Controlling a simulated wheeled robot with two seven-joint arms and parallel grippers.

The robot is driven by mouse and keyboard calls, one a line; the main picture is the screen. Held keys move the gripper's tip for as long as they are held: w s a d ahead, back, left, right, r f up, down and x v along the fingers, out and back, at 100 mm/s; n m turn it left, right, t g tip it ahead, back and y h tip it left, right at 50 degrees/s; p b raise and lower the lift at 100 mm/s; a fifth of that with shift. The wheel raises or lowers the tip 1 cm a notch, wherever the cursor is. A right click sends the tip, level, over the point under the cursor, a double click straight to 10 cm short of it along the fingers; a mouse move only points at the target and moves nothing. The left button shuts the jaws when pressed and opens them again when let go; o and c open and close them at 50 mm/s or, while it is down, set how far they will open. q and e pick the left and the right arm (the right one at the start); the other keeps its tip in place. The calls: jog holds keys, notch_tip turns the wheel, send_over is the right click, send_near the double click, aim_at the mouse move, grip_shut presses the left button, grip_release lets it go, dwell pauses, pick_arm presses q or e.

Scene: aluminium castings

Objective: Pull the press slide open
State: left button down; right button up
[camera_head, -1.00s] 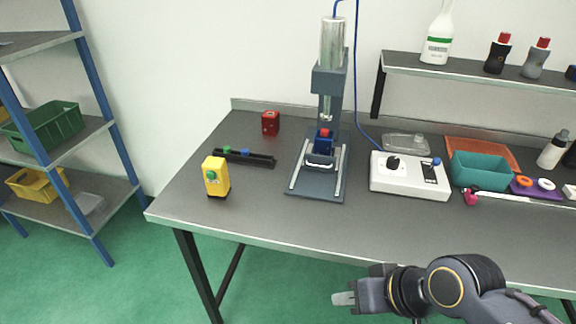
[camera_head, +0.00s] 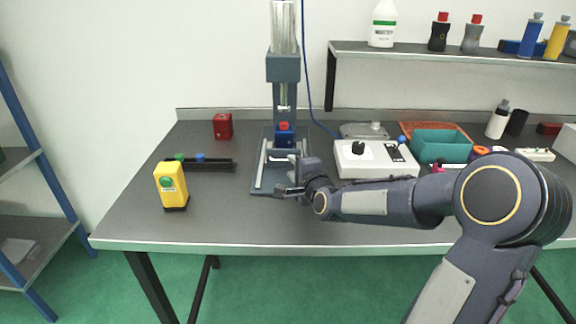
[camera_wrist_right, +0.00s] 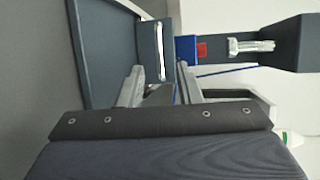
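The press (camera_head: 284,68) stands upright at the back of the bench, with two pale rails on its base (camera_head: 258,180). Its slide holds a blue block (camera_head: 284,138) with a red top, under the ram. The slide's silver handle (camera_wrist_right: 161,50) shows on its dark front plate in the right wrist view. My right gripper (camera_head: 288,180) is in front of the slide, over the base. In the right wrist view its fingers (camera_wrist_right: 160,72) are spread and empty, just short of the handle. The gripper partly hides the slide's front in the head view. My left gripper is out of view.
A yellow box (camera_head: 172,186) with a green button and a black rail (camera_head: 214,165) are left of the press. A white control box (camera_head: 374,160) stands close on the right, beside my right arm. A red block (camera_head: 222,126) is behind. The bench's front left is clear.

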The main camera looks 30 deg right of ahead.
aim_at(286, 161)
jog(key=shift+x, duration=2.15)
grip_shut()
jog(key=shift+f, duration=0.1)
